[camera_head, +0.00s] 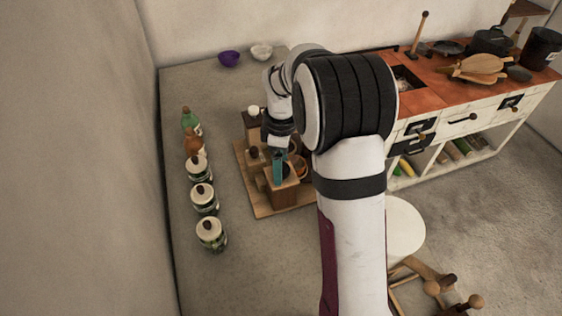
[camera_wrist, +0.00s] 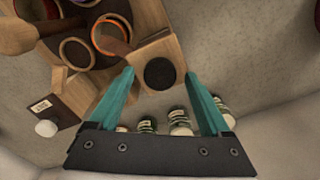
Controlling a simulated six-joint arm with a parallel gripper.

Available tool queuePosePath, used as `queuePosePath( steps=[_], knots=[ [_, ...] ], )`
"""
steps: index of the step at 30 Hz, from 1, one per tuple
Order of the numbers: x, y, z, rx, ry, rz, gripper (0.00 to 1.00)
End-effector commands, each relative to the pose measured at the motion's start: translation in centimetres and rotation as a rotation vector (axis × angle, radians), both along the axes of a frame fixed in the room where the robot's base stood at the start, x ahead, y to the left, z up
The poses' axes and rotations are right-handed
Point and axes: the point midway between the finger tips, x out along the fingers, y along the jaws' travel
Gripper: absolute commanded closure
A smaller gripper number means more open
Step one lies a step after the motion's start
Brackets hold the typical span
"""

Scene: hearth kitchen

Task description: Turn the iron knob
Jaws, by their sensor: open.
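A dark round knob (camera_wrist: 159,73), which looks like the iron one, sits on the face of a wooden block (camera_wrist: 150,50). In the wrist view it shows between the teal fingertips of my gripper (camera_wrist: 159,75), which is open. Contact and the exact distance to the knob cannot be told. In the head view my gripper (camera_head: 279,166) is over the wooden block (camera_head: 284,194) on a wooden board (camera_head: 262,207); my arm hides part of the area.
Several lidded jars (camera_head: 210,234) and a green bottle (camera_head: 192,122) stand left of the board. A purple bowl (camera_head: 229,58) is at the back. Round wooden rings (camera_wrist: 76,52) and a white knob (camera_wrist: 46,128) lie close by at left in the wrist view.

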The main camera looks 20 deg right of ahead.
Motion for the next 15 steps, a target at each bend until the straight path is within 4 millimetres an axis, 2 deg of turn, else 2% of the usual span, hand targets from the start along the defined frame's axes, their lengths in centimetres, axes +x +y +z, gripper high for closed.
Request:
queuePosePath(
  steps=[3, 4, 15],
  knots=[
    [0.0, 0.0, 0.02, 0.0, 0.0, 0.0, 0.19],
    [0.0, 0.0, 0.03, 0.0, 0.0, 0.0, 0.22],
    [-0.01, 0.0, 0.06, 0.0, 0.0, 0.0, 0.89]
  ],
)
